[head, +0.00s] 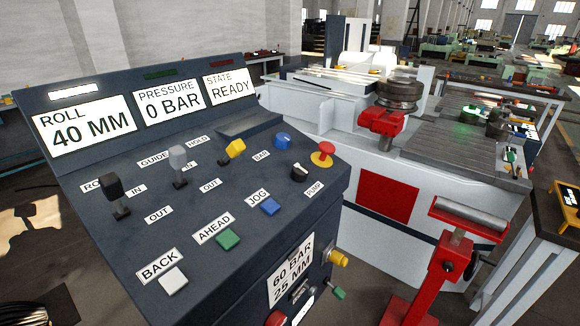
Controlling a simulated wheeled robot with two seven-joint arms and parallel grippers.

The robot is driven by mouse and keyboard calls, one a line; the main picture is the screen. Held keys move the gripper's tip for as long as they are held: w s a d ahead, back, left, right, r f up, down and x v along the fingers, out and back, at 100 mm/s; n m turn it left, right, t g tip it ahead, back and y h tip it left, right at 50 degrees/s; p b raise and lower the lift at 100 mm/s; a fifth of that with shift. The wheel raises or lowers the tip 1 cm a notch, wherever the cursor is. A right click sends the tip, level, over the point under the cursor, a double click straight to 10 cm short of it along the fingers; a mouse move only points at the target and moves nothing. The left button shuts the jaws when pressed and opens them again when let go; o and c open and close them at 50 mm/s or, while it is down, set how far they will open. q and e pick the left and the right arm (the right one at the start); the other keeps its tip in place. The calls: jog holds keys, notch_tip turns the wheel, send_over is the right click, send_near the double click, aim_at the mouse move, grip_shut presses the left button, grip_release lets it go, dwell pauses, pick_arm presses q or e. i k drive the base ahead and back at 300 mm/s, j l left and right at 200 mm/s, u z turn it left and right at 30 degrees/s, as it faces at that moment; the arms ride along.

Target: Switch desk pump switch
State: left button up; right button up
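The desk (120,250) is a dark sloped control console filling the left and middle of the head view. A black rotary knob with a pale mark (300,172) sits near its right edge, just above a white label reading PUMP (315,189). A red mushroom button on a yellow base (323,150) is up and to the right of the knob. A blue knob (283,138) is above it, near a BAR label. The displays read ROLL 40 MM (84,125), PRESSURE 0 BAR (170,103) and STATE READY (231,86). Neither gripper can be made out.
Black, grey and yellow levers (235,149) stand up from the panel. White, green and blue push buttons (270,206) lie along its front. A white bending machine (350,130) stands behind, with a red roller stand (450,260) at right.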

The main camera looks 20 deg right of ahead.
aim_at(300, 172)
jog(key=i+l+u, duration=0.15)
jog(key=l+u, duration=0.25)
jog(key=l, duration=0.3)
jog(key=l+u, duration=0.4)
jog(key=l, duration=0.3)
jog(key=l+u, duration=0.45)
jog(key=l, duration=0.35)
